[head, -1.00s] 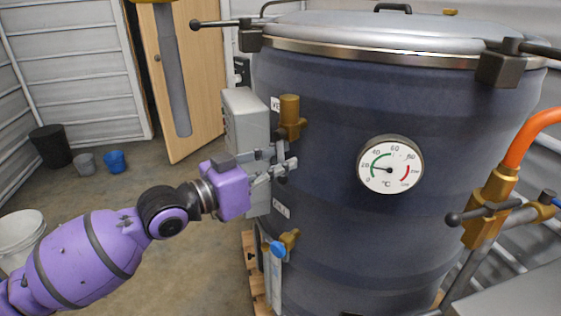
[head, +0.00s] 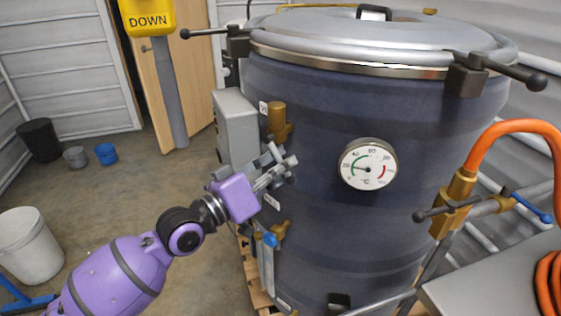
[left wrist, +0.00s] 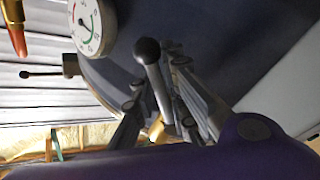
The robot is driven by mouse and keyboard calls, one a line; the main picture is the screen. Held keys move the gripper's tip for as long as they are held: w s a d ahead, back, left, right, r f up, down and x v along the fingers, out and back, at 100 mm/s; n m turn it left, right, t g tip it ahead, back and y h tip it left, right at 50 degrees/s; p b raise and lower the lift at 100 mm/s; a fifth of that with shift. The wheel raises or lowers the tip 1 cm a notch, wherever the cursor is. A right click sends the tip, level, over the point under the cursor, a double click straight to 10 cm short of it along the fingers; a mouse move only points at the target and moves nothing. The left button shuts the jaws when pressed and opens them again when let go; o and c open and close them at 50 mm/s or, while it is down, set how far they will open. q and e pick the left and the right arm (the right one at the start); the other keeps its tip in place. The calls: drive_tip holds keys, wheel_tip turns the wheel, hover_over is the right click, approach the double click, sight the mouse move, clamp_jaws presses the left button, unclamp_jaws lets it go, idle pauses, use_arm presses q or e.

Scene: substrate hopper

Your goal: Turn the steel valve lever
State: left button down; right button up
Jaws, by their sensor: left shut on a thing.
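The dark blue tank (head: 330,240) stands in the middle with a brass valve (head: 277,118) on its left side. My left gripper (head: 280,173) is just below this valve, its fingers tilted up to the right. In the left wrist view its fingers (left wrist: 165,90) close around a steel lever with a dark ball knob (left wrist: 148,52). The knob stands clear beyond the fingers. In the head view the fingers hide most of the lever. The lever's joint with the valve body is not clear. My right gripper is not in view.
A dial gauge (head: 368,164) sits right of my left gripper, and a grey box (head: 236,128) is behind it. A lower brass valve (head: 281,229) has a blue handle. Another ball-ended lever (head: 432,213) and an orange hose (head: 515,125) are at right. A white bucket (head: 30,245) stands left.

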use_arm(q)
drive_tip(key=shift+a+f, duration=0.1)
idle(0.3)
drive_tip(key=c, duration=1.9)
unclamp_jaws()
drive_tip(key=shift+o, duration=0.4)
drive_tip(key=shift+a, duration=0.1)
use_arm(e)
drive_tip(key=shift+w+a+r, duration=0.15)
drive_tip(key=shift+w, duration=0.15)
use_arm(q)
drive_tip(key=v, duration=1.2)
